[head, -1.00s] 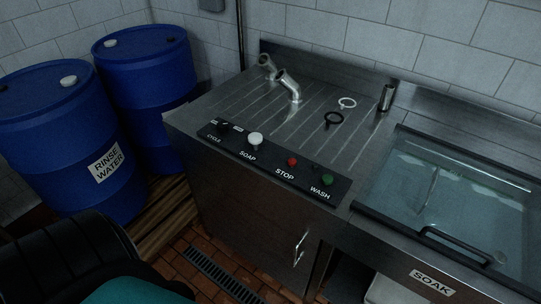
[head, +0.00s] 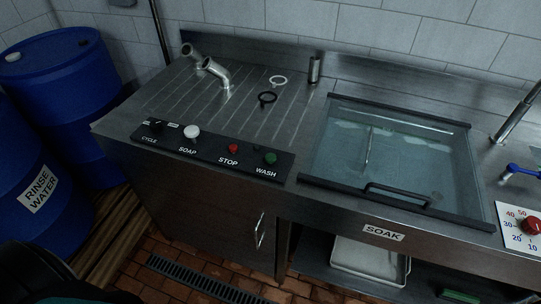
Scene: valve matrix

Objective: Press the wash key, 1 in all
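The wash key is a green button (head: 270,158) at the right end of a black control panel (head: 210,149), above the label WASH. The panel lies along the front edge of the steel drainboard. To its left are the red STOP button (head: 233,148), the white SOAP knob (head: 192,132) and the CYCLE switch (head: 155,125). Neither of my grippers shows in the head view, and nothing covers the green button.
A covered SOAK basin (head: 390,160) with a black handle is right of the panel. A dial (head: 530,226) with numbers is at the far right. Blue drums (head: 62,62) stand at left. Metal pipes (head: 215,72) and two rings (head: 267,98) are on the drainboard.

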